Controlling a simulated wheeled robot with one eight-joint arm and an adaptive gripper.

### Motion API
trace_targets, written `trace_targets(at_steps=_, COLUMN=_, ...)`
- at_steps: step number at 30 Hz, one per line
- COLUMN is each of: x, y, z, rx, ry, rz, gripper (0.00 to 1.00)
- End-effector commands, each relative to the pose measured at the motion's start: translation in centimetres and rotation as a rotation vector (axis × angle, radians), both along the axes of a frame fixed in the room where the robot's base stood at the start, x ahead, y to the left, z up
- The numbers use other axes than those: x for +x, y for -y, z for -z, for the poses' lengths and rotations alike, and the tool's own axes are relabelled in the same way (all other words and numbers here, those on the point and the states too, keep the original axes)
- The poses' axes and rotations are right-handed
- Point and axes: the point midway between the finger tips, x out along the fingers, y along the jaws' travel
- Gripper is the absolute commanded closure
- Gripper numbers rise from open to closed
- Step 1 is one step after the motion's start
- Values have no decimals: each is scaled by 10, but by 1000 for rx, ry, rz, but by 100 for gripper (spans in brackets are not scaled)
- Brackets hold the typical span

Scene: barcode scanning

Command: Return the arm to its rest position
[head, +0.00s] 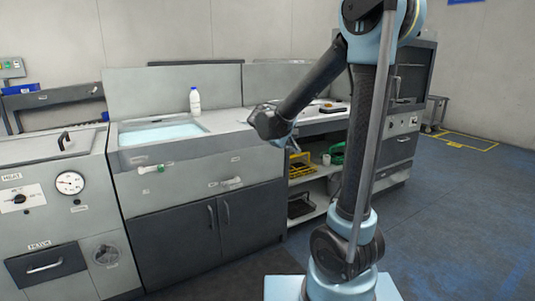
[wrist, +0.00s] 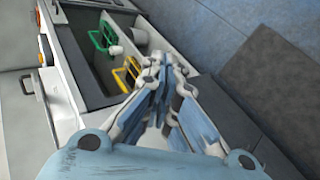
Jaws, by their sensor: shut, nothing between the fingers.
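My arm stands upright at the right of the head view, with its forearm reaching down and left toward the counter. The end of the arm points away in the head view, and its fingers cannot be made out there. My gripper (wrist: 165,75) fills the middle of the wrist view, its blue-and-white fingers shut with nothing between them. In the wrist view it hangs in front of the open shelves and touches nothing that I can see.
A white bottle (head: 195,100) stands on the counter behind the sink (head: 160,133). Open shelves hold a yellow rack (head: 300,165) and green items (head: 337,150). A dark cabinet (head: 215,220) is below the sink. The blue floor (head: 460,220) at the right is clear.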

Motion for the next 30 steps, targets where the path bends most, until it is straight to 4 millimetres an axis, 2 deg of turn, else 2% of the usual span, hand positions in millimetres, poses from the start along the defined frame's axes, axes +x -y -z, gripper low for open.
trace_targets(at_steps=1, x=-13, y=14, z=0, rx=29, ry=-10, rz=25, gripper=100)
trace_targets(at_steps=6, x=-55, y=45, z=5, rx=129, ry=-43, rz=102, gripper=100)
trace_targets(at_steps=15, x=-134, y=84, z=21, rx=313, ry=-90, rz=239, gripper=100)
trace_targets(at_steps=22, x=-195, y=99, z=40, rx=456, ry=-115, rz=345, gripper=100)
trace_targets(at_steps=30, x=-262, y=102, z=68, rx=627, ry=-135, rz=470, gripper=100)
